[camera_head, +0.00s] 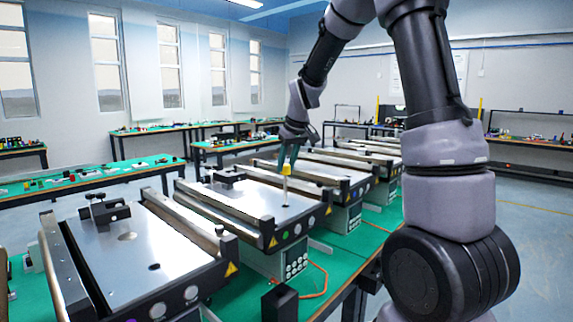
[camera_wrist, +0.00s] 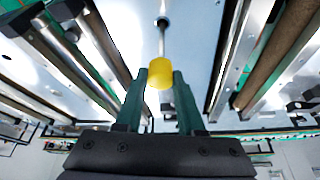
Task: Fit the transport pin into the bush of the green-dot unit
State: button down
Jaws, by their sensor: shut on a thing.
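The transport pin has a yellow head (camera_head: 286,169) and a thin grey shaft (camera_head: 285,190). My gripper (camera_head: 288,156) is shut on the yellow head, with the shaft pointing down, close to upright. In the wrist view, the yellow head (camera_wrist: 160,74) sits between the green fingers (camera_wrist: 160,88), and the shaft runs away to the plate. The second unit's plate (camera_head: 245,200) lies under the pin; a green dot (camera_head: 285,235) shows on its front panel. The shaft's lower end meets the plate in the picture near its front right. I cannot tell whether it is in the bush.
A nearer unit (camera_head: 130,250) stands at the left front, with a dark hole and a clamp on its plate. A black clamp (camera_head: 228,176) sits at the back of the second unit. More units (camera_head: 320,172) stand behind. A black block (camera_head: 280,302) stands at the front.

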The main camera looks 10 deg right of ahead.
aim_at(286, 184)
jog(key=shift+f, duration=3.35)
dwell(0.3)
jog(key=shift+c, duration=2.2)
grip_release()
jog(key=o, duration=0.4)
jog(key=shift+o, duration=0.2)
jog(key=shift+r, duration=3.5)
